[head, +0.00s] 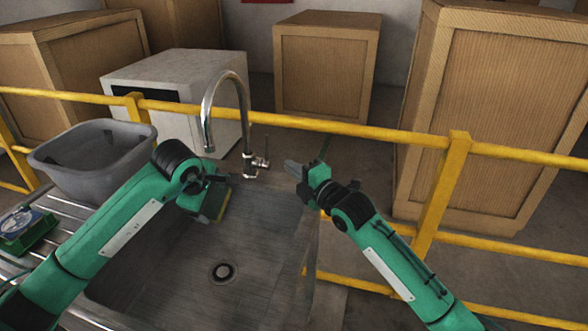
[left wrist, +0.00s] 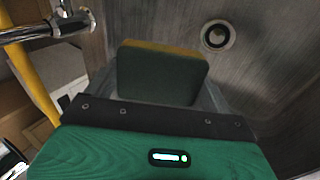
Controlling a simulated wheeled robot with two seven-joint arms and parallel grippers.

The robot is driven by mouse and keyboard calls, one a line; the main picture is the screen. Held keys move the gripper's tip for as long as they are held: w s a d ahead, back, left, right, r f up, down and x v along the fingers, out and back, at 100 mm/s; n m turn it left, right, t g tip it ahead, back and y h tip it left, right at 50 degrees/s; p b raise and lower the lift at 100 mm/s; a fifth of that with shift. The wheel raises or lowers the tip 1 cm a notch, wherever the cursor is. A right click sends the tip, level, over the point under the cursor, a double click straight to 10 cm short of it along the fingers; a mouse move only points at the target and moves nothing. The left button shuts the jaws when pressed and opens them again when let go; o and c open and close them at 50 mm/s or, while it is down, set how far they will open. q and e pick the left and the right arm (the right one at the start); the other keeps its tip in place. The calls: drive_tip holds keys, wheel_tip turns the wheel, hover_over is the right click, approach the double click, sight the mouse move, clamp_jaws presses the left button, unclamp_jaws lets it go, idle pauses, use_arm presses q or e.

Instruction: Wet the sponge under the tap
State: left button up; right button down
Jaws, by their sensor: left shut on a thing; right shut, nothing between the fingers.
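The sponge (head: 222,205), dark green with a yellow side, is held in my left gripper (head: 212,190) above the sink basin (head: 262,240). In the left wrist view the sponge (left wrist: 160,75) shows between the fingers, with the drain (left wrist: 217,36) beyond it. The chrome tap (head: 240,95) arches over the back of the sink, its spout end just above and behind my left gripper. The tap's lever (head: 262,160) is at its right side. No water stream shows. My right gripper (head: 292,169) is shut and empty, to the right of the lever and apart from it.
A green item with a white and blue top (head: 25,228) lies on the drainboard. A yellow railing (head: 350,130) runs behind the sink, with wooden crates (head: 325,70) beyond.

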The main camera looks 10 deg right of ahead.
use_arm(q)
drive_tip(key=shift+s, duration=0.1)
drive_tip(key=s+a, duration=0.2)
drive_tip(key=s, duration=0.5)
drive_tip(key=shift+s+b, duration=0.3)
drive_tip(key=shift+b, duration=0.15)
idle(1.4)
drive_tip(key=s+a+r, duration=0.1)
drive_tip(key=s+r, duration=0.3)
drive_tip(key=s, duration=0.1)
drive_tip(key=shift+a+p, duration=0.15)
drive_tip(key=shift+p, duration=0.25)
drive_tip(key=shift+w, duration=0.1)
idle(1.0)
